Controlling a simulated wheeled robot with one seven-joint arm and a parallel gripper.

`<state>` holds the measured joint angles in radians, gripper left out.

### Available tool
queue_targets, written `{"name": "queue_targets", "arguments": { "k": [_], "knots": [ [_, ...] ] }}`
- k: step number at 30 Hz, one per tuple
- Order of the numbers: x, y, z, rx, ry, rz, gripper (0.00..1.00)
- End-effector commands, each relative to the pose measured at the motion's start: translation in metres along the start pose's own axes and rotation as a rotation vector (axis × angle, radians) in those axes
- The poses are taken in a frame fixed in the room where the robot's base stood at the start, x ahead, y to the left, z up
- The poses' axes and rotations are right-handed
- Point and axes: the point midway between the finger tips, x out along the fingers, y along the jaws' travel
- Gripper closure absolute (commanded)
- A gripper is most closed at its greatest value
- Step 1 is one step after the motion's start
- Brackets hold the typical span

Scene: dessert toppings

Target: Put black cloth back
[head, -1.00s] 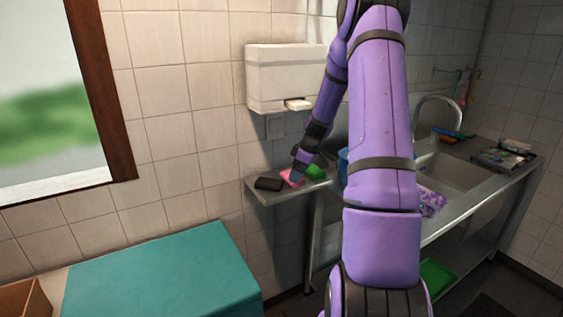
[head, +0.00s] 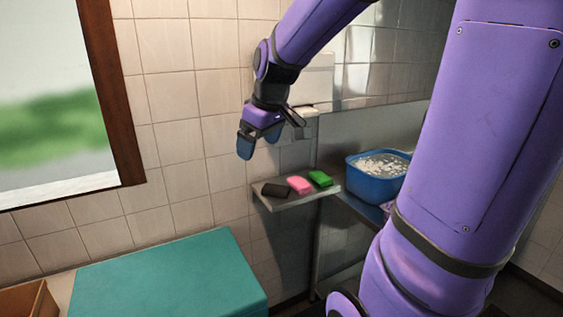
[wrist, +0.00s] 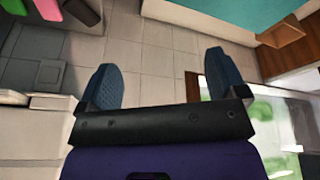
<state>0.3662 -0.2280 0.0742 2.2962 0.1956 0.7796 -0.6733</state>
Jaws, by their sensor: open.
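The black cloth (head: 277,190) lies at the left end of a small metal shelf (head: 300,199) on the tiled wall. It also shows at the top edge of the wrist view (wrist: 82,11), partly cut off. A pink cloth (head: 300,185) and a green cloth (head: 320,178) lie beside it to the right. My gripper (head: 260,142) is above and a little left of the black cloth, apart from it. In the wrist view its blue fingers (wrist: 163,78) are spread wide with nothing between them.
A white dispenser (head: 318,85) hangs on the wall behind my gripper. A blue tub (head: 378,186) with pale contents stands right of the shelf. A teal-topped block (head: 165,280) is at the lower left, with a brown box (head: 30,302) beside it. A window (head: 55,120) is at left.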

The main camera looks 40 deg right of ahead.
Motion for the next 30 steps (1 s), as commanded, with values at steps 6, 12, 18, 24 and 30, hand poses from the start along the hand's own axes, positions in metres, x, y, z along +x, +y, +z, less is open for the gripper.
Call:
{"name": "queue_targets", "arguments": {
  "k": [6, 12, 18, 24, 30],
  "knots": [
    [-0.037, -0.051, 0.029, 0.064, 0.035, 0.029, 0.09],
    [-0.06, -0.087, 0.064, 0.138, 0.073, 0.043, 0.09],
    [-0.074, -0.11, 0.098, 0.209, 0.112, 0.047, 0.09],
    [-0.079, -0.119, 0.116, 0.25, 0.132, 0.046, 0.09],
    [-0.079, -0.12, 0.118, 0.259, 0.134, 0.045, 0.09]
  ]
}}
